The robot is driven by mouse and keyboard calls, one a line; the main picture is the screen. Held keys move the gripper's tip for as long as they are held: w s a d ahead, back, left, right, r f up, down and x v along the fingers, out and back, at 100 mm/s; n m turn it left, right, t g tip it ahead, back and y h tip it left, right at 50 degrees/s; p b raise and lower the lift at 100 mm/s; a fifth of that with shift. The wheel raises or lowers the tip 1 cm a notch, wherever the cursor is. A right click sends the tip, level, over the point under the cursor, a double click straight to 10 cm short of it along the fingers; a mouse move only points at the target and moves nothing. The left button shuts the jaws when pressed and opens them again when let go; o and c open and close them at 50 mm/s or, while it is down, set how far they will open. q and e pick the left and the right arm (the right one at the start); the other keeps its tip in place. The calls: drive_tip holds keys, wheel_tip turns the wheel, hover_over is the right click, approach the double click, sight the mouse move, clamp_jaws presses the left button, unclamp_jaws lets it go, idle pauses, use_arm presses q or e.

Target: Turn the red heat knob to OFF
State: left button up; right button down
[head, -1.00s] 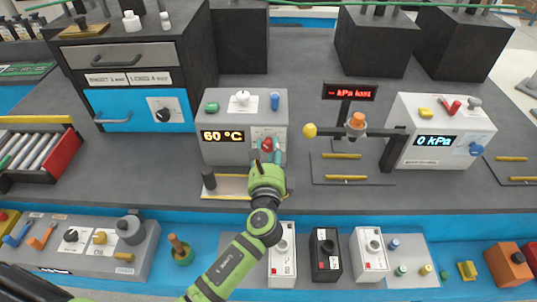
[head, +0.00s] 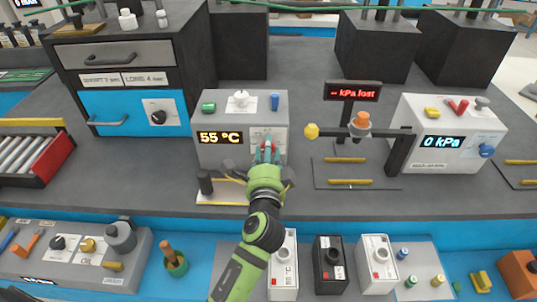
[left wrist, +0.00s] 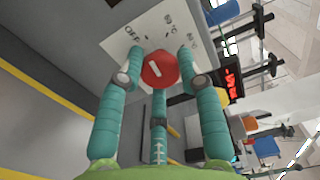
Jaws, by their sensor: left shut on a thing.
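The red heat knob (left wrist: 159,69) sits on a white dial plate (left wrist: 145,30) with printed marks, one reading OFF at its upper left in the left wrist view. A short white line on the knob lies slanted; I cannot tell which mark it points at. My left gripper (left wrist: 157,66) has its teal fingers closed around the knob. In the head view my left gripper (head: 267,154) reaches the front of the grey heater box (head: 225,158), largely hiding the knob. The box's display (head: 221,138) reads 55 °C. My right gripper is not in view.
A post with a sign (head: 353,91) and a bar with an orange knob (head: 362,119) stand to the right. Another box (head: 440,155) reads 0 kPa. Several switch boxes line the front.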

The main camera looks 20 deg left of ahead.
use_arm(q)
drive_tip(key=shift+a+r+n, duration=0.2)
drive_tip(key=shift+a+n, duration=0.05)
drive_tip(key=shift+n, duration=0.15)
drive_tip(key=o, duration=1.1)
drive_tip(key=shift+o, duration=0.2)
drive_tip(key=shift+s+a+f, duration=0.1)
drive_tip(key=shift+a, duration=0.05)
drive_tip(key=v, duration=0.7)
drive_tip(key=shift+s, duration=0.25)
